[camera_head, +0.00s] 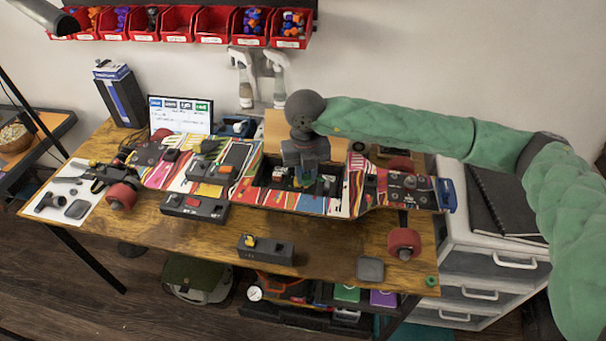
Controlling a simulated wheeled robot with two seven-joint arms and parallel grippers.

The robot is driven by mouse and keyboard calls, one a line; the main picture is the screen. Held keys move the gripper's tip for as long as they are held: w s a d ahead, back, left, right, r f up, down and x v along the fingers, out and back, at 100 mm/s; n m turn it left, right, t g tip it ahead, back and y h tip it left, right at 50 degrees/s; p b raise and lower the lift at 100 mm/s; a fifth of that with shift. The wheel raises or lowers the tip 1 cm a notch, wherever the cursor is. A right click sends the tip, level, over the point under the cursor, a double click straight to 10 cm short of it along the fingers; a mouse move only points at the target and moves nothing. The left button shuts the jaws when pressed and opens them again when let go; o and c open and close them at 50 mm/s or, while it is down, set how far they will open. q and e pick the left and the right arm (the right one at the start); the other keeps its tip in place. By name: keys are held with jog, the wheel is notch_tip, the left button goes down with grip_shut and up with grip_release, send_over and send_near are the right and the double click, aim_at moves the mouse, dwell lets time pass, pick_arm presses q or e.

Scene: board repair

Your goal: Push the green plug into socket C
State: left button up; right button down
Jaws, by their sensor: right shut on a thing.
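My right gripper (304,172) points down over the open compartment (262,178) in the middle of the patterned longboard. It is shut on a small green plug (303,180), which shows as a bit of green between and below the fingers. The plug is at or inside the compartment; I cannot tell whether it touches a socket. The sockets there are dark and too small to read, so I cannot tell which one is C. My left gripper is not in view.
The longboard (156,171) lies across the wooden table (330,245). A black box with a yellow part (266,250) and a grey lid (370,269) lie near the front edge. Another dark box (195,207) sits before the board. Red bins (178,24) hang behind.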

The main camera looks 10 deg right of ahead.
jog(key=shift+w+a+f+b, duration=0.1)
jog(key=shift+w+a+b, duration=0.1)
jog(key=shift+w+b, duration=0.2)
jog(key=shift+w+a+b, duration=0.35)
jog(key=shift+w, duration=0.45)
jog(key=shift+w+a+b, duration=0.3)
jog(key=shift+w, duration=0.45)
jog(key=shift+w+a+b, duration=0.35)
jog(key=shift+w, duration=0.45)
jog(key=shift+f+b, duration=3.2)
jog(key=shift+f, duration=0.55)
jog(key=shift+f+b, duration=0.7)
jog(key=shift+b, duration=0.35)
jog(key=shift+f+b, duration=0.55)
jog(key=shift+b, duration=0.45)
